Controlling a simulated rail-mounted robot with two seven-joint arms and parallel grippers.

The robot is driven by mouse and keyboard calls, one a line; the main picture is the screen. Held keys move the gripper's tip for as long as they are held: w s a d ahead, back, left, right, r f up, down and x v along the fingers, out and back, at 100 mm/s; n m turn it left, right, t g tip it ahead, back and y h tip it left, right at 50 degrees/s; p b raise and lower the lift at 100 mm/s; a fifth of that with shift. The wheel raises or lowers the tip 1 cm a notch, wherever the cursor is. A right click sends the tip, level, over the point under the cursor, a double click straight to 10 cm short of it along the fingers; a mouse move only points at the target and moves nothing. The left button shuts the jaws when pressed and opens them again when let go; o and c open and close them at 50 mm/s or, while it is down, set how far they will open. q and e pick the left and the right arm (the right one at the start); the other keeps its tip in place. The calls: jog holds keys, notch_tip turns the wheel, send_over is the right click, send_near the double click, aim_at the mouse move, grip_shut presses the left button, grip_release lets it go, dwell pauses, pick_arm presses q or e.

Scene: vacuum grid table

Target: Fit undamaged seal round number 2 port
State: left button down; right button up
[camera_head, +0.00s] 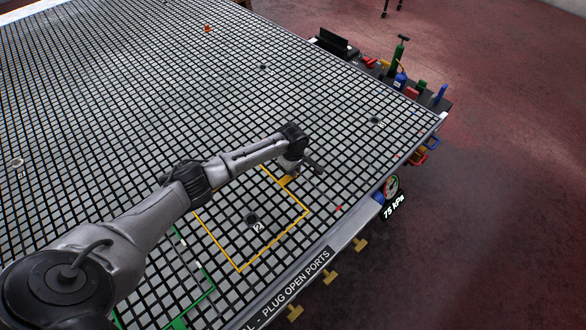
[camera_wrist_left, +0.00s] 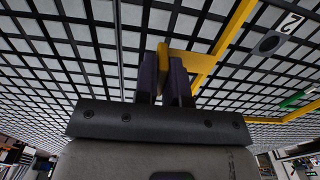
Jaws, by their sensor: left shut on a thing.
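The yellow square seal (camera_head: 275,241) surrounds the dark round number 2 port (camera_head: 252,219), which is inside its outline on the grid table. The number 2 port (camera_wrist_left: 269,43) also shows there. Whether the seal lies flat everywhere cannot be told. A green outlined seal (camera_head: 208,290) lies nearer, partly hidden by my arm. My right gripper is not seen.
Other ports show at the right (camera_head: 375,121) and farther back (camera_head: 263,67). A small orange object (camera_head: 207,29) lies far off. A dark tool shelf (camera_head: 430,100) with coloured items is fixed along the right edge. A gauge reading 75 kPa (camera_head: 392,188) is by the near edge.

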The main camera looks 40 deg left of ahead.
pick_arm(q)
jog(key=shift+d+r+p, duration=0.1)
jog(key=shift+r+p, duration=0.05)
jog(key=shift+p, duration=0.45)
notch_tip(320, 180, down, 2)
jog(key=shift+f+b, duration=0.1)
jog(key=shift+b, duration=0.65)
jog(key=shift+f+b, duration=1)
jog(key=shift+f, duration=1)
jog(key=shift+p, duration=0.3)
jog(key=shift+f, duration=0.2)
jog(key=shift+f, duration=0.4)
